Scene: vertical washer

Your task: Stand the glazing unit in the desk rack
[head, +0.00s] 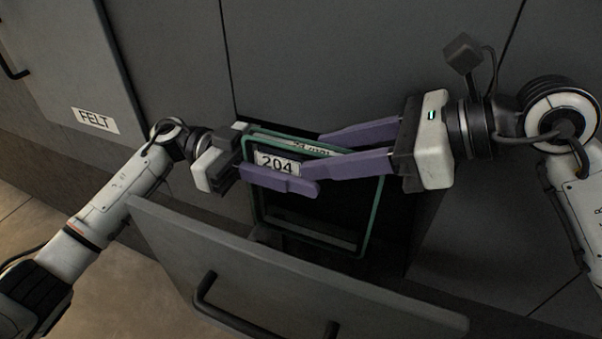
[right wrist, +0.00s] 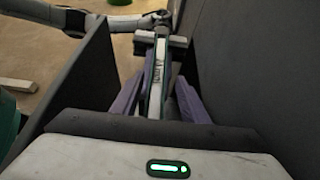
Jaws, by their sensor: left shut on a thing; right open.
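The glazing unit (head: 373,212) is a thin pane with a green frame and a "204" label, upright and slightly tilted in the head view. Its lower part hangs in the dark opening behind the pulled-out front. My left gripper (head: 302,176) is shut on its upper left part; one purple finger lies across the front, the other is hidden. My right gripper (head: 312,154) is open, its fingers on either side of the unit's upper edge. In the right wrist view the unit (right wrist: 156,85) shows edge-on between the purple fingers. I cannot make out the desk rack.
A grey pulled-out front (head: 300,270) with a black handle (head: 265,325) stands open below the unit. Grey cabinet panels surround the opening. A "FELT" label (head: 95,121) marks the cabinet at the left. Bare floor (head: 110,262) shows at lower left.

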